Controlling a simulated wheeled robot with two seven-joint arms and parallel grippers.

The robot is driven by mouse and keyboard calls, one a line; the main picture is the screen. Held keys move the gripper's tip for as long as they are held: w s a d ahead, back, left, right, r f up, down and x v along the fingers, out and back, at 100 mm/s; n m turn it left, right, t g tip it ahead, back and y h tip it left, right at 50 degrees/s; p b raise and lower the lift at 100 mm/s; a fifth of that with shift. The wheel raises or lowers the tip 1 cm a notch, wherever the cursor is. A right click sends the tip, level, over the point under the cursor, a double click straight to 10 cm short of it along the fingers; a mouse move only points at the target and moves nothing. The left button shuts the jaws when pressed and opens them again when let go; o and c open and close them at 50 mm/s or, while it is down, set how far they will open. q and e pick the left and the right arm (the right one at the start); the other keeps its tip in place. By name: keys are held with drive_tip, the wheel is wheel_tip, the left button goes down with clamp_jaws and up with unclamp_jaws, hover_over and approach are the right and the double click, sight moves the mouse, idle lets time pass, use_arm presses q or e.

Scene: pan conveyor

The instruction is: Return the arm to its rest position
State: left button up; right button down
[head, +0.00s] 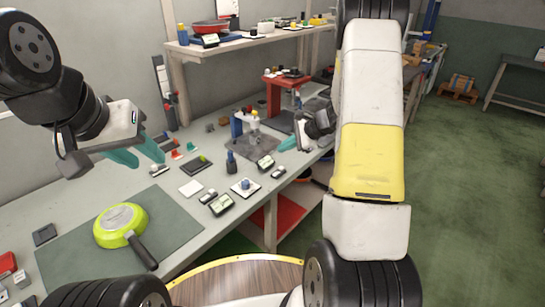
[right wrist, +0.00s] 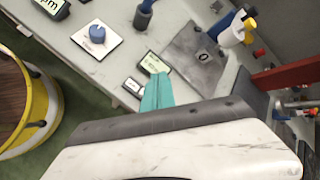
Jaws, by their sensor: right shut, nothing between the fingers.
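My left gripper (head: 142,156) hangs over the workbench at the left of the head view. Its teal fingers are apart and nothing shows between them. My right gripper (head: 288,144) is over the bench near its right edge, partly hidden by its own wrist. In the right wrist view its teal fingers (right wrist: 156,93) are together and hold nothing. A lime-green pan (head: 120,222) with a dark handle rests on a grey-green mat (head: 65,257), apart from both grippers.
The workbench (head: 190,232) carries small displays, a blue knob on a white plate (head: 244,188) and a grey plate (head: 254,147). A raised shelf (head: 235,43) stands behind, with a red pan (head: 209,27). A red-framed stand (head: 272,95) is beyond my right gripper. Green floor is open at right.

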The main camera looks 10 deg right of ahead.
drive_tip(key=s+a+r+n+g, duration=0.1)
drive_tip(key=s+a+r+n, duration=0.3)
drive_tip(key=s+r, duration=0.4)
drive_tip(key=s+a+r+n+g, duration=0.1)
drive_tip(key=s+a+r+n, duration=0.4)
drive_tip(key=r, duration=0.4)
drive_tip(key=s+d+r+n+h, duration=0.1)
drive_tip(key=s+r+n, duration=0.1)
drive_tip(key=s, duration=0.4)
drive_tip(key=s+d+r+n+t+h, duration=0.1)
drive_tip(key=s+r+n+h, duration=0.1)
drive_tip(key=s, duration=0.5)
drive_tip(key=s+d+r+n+t+h, duration=0.1)
drive_tip(key=s+r+n, duration=0.1)
drive_tip(key=s+n, duration=0.2)
drive_tip(key=shift+s+d+r+n+h, duration=0.2)
drive_tip(key=shift+s+d+n+h, duration=0.15)
drive_tip(key=shift+s, duration=0.9)
